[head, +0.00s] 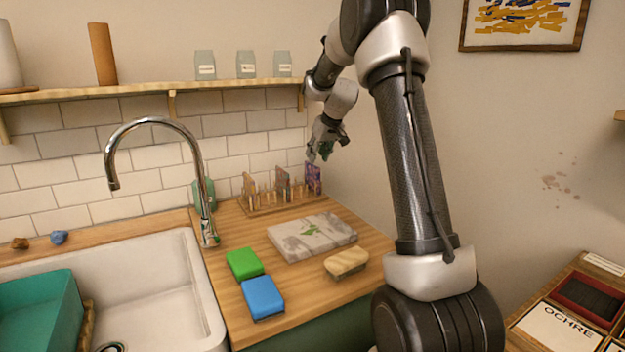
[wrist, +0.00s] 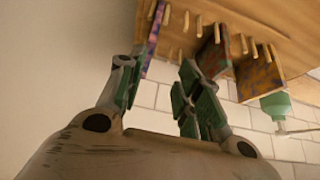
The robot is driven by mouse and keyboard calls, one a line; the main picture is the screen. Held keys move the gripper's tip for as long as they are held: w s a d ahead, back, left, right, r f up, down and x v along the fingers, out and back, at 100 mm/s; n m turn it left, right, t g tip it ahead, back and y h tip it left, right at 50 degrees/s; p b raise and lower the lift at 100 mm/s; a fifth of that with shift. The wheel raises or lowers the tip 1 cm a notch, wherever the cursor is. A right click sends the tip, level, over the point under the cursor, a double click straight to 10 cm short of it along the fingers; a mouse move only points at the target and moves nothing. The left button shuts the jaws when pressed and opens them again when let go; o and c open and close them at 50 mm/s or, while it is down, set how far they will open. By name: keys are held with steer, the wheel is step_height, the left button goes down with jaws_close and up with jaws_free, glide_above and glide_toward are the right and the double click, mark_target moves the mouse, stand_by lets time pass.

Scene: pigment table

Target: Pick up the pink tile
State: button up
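A tile with purple and pink patterning (head: 314,180) stands in the right end of the wooden peg rack (head: 262,209). It is the only pinkish tile I can make out. In the wrist view this tile (wrist: 153,38) shows edge-on, just beyond the gap between my fingertips. My gripper (head: 320,153) is above the right end of the rack in the head view. In the wrist view my gripper's (wrist: 157,72) green-padded fingers are apart with nothing between them. Two other tiles, a reddish-brown one (wrist: 214,52) and an orange-brown one (wrist: 261,74), stand in the rack.
A marbled slab (head: 290,240), a green block (head: 244,264), a blue block (head: 263,298) and a tan sponge-like block (head: 346,262) lie on the counter. A sink (head: 160,270) with a tall tap (head: 207,215) is at left.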

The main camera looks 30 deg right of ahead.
steer(key=w+f, duration=0.1)
steer(key=w+d+f, duration=0.1)
steer(key=w+f, duration=0.1)
steer(key=shift+w+d+f, duration=0.2)
steer(key=shift+d+f, duration=0.05)
steer(key=shift+d, duration=0.15)
glide_above(312, 190)
steer(key=f, duration=0.5)
steer(key=shift+w+d+f, duration=0.3)
steer(key=shift+w+f, duration=0.05)
steer(key=shift+w, duration=0.05)
jaws_close()
